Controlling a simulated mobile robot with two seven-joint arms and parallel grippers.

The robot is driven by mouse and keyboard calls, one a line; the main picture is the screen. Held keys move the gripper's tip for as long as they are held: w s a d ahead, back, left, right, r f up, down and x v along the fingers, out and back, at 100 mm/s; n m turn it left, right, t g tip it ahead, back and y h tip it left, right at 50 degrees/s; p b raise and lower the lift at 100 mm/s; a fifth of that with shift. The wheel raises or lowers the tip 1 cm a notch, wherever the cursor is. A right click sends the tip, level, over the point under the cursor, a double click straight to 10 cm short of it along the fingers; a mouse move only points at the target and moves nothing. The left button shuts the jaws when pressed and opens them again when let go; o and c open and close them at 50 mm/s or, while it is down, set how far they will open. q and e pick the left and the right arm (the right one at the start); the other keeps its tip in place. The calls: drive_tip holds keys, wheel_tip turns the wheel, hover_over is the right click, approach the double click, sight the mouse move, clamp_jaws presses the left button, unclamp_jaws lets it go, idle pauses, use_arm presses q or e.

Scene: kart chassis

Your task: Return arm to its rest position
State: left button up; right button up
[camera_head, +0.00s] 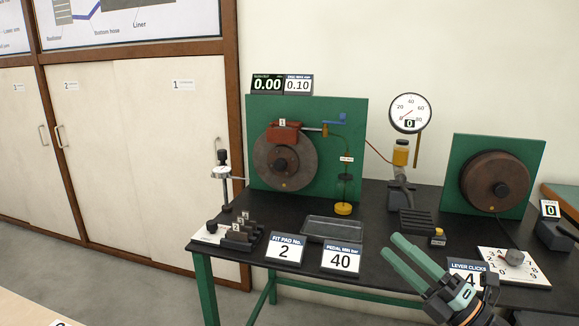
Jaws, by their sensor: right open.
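My right gripper (390,244) reaches in from the lower right, with two pale green fingers pointing up and left over the front of the black table (376,203). The fingers are a little apart, with nothing visible between them. The gripper partly hides the "LEVER CLICKS" card (466,266), which reads 4. My left arm and left gripper are not in view.
A green panel with a brake disc (285,165) and red caliper stands at the back. A gauge (410,113) stands mid-table, a second panel with a drum (495,181) to the right. A tray (333,230), pads (240,236) and a dial plate (513,264) lie near the front.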

drive_tip(key=s+f+m+h, duration=0.3)
drive_tip(key=f+m+h, duration=0.2)
drive_tip(key=f+m, duration=0.5)
drive_tip(key=s+f+m+h, duration=0.4)
drive_tip(key=f+m+h, duration=0.2)
drive_tip(key=f+m, duration=0.45)
drive_tip(key=s+a+f+m+g+h+p, duration=0.1)
drive_tip(key=s+a+f+m+g, duration=0.25)
drive_tip(key=s+f, duration=0.45)
drive_tip(key=s+a+f+m+g, duration=0.2)
drive_tip(key=s+f+m+g, duration=0.15)
drive_tip(key=s+f, duration=0.5)
use_arm(q)
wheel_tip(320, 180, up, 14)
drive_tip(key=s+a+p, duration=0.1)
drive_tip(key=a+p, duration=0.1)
drive_tip(key=p, duration=1.6)
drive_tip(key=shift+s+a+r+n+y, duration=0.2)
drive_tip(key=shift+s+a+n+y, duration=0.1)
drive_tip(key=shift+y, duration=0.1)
use_arm(e)
drive_tip(key=d+r+h, duration=0.1)
drive_tip(key=d+r, duration=0.2)
drive_tip(key=r, duration=1.1)
drive_tip(key=shift+s, duration=0.45)
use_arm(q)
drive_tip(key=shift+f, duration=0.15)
